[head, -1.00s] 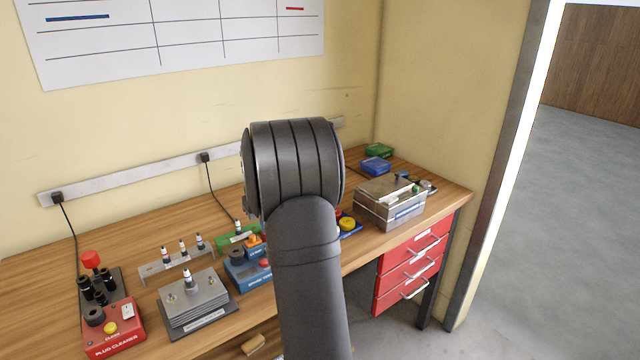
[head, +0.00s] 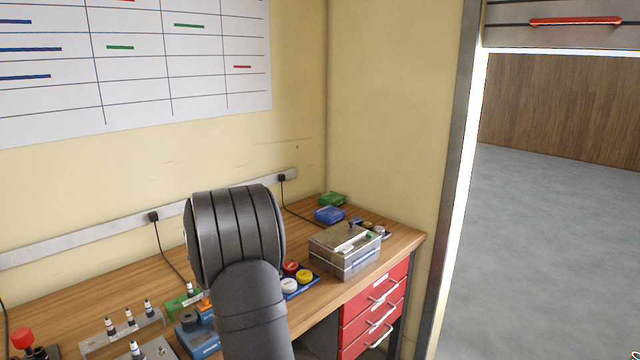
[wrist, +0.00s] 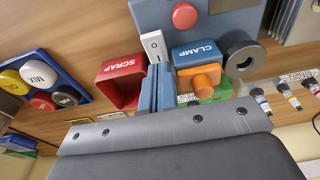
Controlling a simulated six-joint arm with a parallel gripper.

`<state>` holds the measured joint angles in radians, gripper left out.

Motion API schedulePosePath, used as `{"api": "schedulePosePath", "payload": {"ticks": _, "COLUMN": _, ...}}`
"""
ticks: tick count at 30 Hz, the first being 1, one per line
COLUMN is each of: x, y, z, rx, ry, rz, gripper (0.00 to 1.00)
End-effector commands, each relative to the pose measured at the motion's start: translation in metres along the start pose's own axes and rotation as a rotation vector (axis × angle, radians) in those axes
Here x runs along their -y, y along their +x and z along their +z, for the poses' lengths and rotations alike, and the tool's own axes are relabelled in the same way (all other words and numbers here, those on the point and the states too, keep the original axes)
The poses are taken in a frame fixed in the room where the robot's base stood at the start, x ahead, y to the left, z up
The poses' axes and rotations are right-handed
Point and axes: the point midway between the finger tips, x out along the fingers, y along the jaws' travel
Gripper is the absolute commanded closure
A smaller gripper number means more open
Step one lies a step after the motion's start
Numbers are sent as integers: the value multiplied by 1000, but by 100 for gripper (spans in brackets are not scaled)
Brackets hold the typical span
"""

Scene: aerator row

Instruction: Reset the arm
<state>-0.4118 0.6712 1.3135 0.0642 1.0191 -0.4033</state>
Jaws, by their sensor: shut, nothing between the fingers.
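My gripper (wrist: 158,88) shows in the wrist view as two narrow blue-grey fingers side by side, shut with nothing between them. In that view they point toward a blue device with a red button (wrist: 184,16), a block marked CLAMP (wrist: 199,53) and an orange part (wrist: 199,78). A red bin marked SCRAP (wrist: 122,82) is just left of the fingers. I cannot tell how far the fingers are from these things. In the head view my arm (head: 240,250) stands in front of the bench and hides my gripper.
The wooden bench (head: 75,300) carries a metal box (head: 345,252), a blue tray of coloured caps (head: 300,282), a rack of small bottles (head: 125,330) and blue (head: 329,214) and green (head: 332,198) boxes. Red drawers (head: 375,310) hang under its right end. Open floor lies farther right.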

Motion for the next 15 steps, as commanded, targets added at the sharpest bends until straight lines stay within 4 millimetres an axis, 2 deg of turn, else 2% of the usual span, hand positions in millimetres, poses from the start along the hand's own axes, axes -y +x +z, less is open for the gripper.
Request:
{"api": "schedulePosePath", "payload": {"ticks": 9, "x": 0, "y": -59, "z": -10, "rx": -5, "ry": -1, "rz": 2, "gripper": 100}}
{"api": "schedulePosePath", "payload": {"ticks": 15, "x": 0, "y": -16, "z": -2, "rx": 3, "ry": 0, "rz": -1, "gripper": 100}}
